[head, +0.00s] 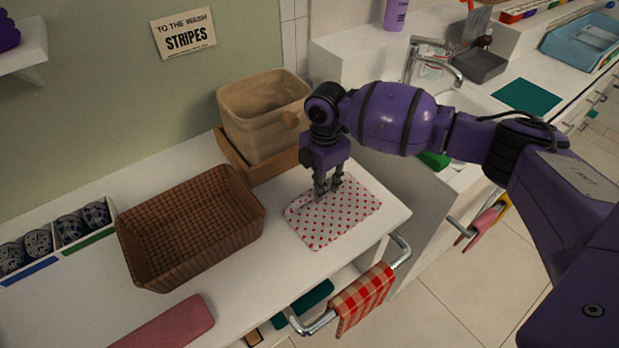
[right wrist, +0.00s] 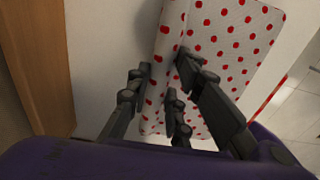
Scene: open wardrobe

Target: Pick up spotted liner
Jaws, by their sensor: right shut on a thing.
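The spotted liner (head: 335,219), white with red dots, lies on the white counter near its front right corner. It also shows in the right wrist view (right wrist: 235,50). My right gripper (head: 328,192) points down at the back part of the liner. In the right wrist view its fingers (right wrist: 172,98) are at the liner's edge, shut on a bit of it. The liner still looks flat on the counter. My left gripper is not in view.
A brown woven basket (head: 188,232) stands left of the liner. A tan bin (head: 262,122) in a wooden tray stands behind it. A checked red cloth (head: 361,298) hangs on the front rail. A pink block (head: 170,326) lies at the front. A sign (head: 183,33) reads "STRIPES".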

